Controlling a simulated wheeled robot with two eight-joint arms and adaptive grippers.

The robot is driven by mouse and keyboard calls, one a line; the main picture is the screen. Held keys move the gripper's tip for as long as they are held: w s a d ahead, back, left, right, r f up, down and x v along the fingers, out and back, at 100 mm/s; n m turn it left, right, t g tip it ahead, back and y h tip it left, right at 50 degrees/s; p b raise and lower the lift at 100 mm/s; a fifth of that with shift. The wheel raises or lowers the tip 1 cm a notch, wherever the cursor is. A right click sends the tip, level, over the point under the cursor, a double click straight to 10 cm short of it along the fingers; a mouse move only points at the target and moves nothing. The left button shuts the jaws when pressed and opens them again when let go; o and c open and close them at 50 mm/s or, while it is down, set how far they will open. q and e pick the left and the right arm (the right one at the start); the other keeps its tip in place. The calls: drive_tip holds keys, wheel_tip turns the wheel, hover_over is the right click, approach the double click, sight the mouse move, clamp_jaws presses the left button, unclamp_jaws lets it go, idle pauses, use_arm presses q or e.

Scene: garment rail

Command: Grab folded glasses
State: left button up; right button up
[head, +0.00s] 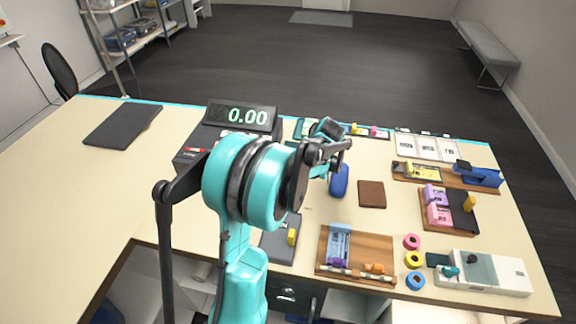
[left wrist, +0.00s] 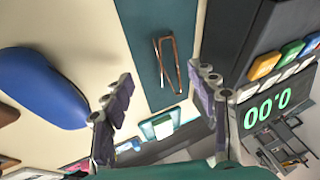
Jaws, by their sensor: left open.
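The folded glasses (left wrist: 176,68), with a thin brown frame, lie on a dark teal mat (left wrist: 136,22) in the left wrist view. In the head view I cannot make them out; my left arm and gripper cover that area. My left gripper (left wrist: 163,80) is open and empty, its two fingers apart on either side of the glasses in the picture, apparently above them and not touching. In the head view the left gripper (head: 343,150) hangs over the middle of the table. My right gripper is in neither view.
A register or scale display (head: 240,116) reading 0.00 stands close beside the mat. A blue rounded object (head: 340,181) and a brown square (head: 371,193) lie near the gripper. Trays with small items (head: 357,254) fill the right side. The table's left side is mostly clear.

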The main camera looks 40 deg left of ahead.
use_arm(q)
drive_tip(key=b+x, duration=0.1)
drive_tip(key=x, duration=0.4)
drive_tip(key=shift+w+a+r+b, duration=0.15)
drive_tip(key=shift+a+b, duration=0.25)
drive_tip(key=shift+a, duration=0.1)
drive_tip(key=shift+r, duration=0.1)
drive_tip(key=c, duration=1)
drive_tip(key=shift+r, duration=0.15)
